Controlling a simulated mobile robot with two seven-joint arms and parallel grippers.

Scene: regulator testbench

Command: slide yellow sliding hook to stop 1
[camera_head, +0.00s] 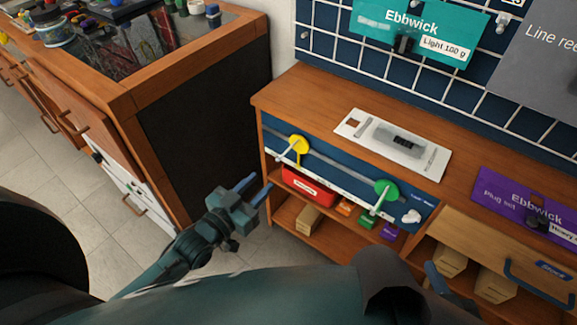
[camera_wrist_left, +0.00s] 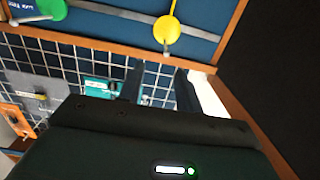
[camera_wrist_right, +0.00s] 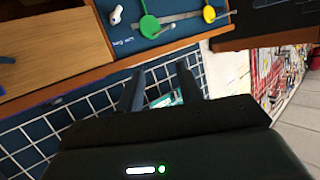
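The yellow sliding hook (camera_head: 299,146) is a round yellow disc with a pale peg. It sits on a grey rail (camera_head: 340,168) across a blue panel, near the panel's left end. It also shows in the left wrist view (camera_wrist_left: 167,29) and the right wrist view (camera_wrist_right: 209,14). A green sliding hook (camera_head: 386,190) sits further right on the rail. My left gripper (camera_head: 256,187) is open and empty, left of and below the yellow hook, apart from it. My right gripper (camera_wrist_right: 160,85) is open and empty; the head view shows only part of it at the bottom. I cannot read any stop labels.
A white plate (camera_head: 433,160) lies on the wooden bench top above the panel. Below is a shelf with a red box (camera_head: 308,186) and small cartons. A drawer front (camera_head: 500,255) is at lower right.

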